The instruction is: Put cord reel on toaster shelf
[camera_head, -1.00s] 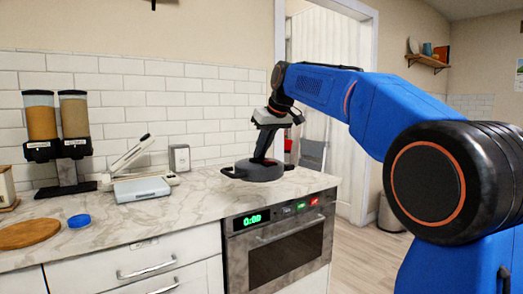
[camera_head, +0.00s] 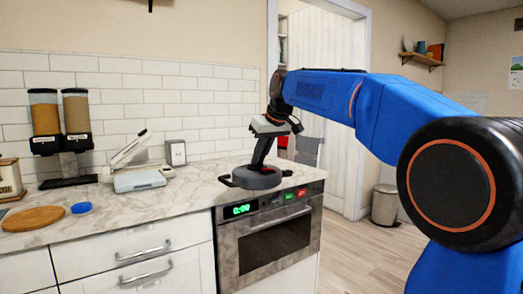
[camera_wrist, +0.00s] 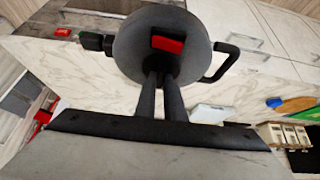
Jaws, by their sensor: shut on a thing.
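The cord reel (camera_head: 257,178) is a dark grey disc with a side handle, at the right end of the marble counter in the head view. In the wrist view the reel (camera_wrist: 135,50) shows a red patch at its middle, a black loop handle on the right and a dark green piece on the left. My gripper (camera_head: 262,161) is shut on the reel from above; its two dark fingers (camera_wrist: 162,85) meet the disc. I cannot tell whether the reel touches the counter. I cannot make out a toaster for certain. A small wooden wall shelf (camera_head: 421,60) holds several items at the upper right.
The marble counter (camera_head: 120,215) carries grain dispensers (camera_head: 61,125), an open-lidded appliance (camera_head: 135,150), a pale box (camera_head: 139,180), a metal box (camera_head: 175,152), a blue lid (camera_head: 81,208) and a round board (camera_head: 33,218). An oven (camera_head: 268,240) is below. A bin (camera_head: 385,205) and open floor are at right.

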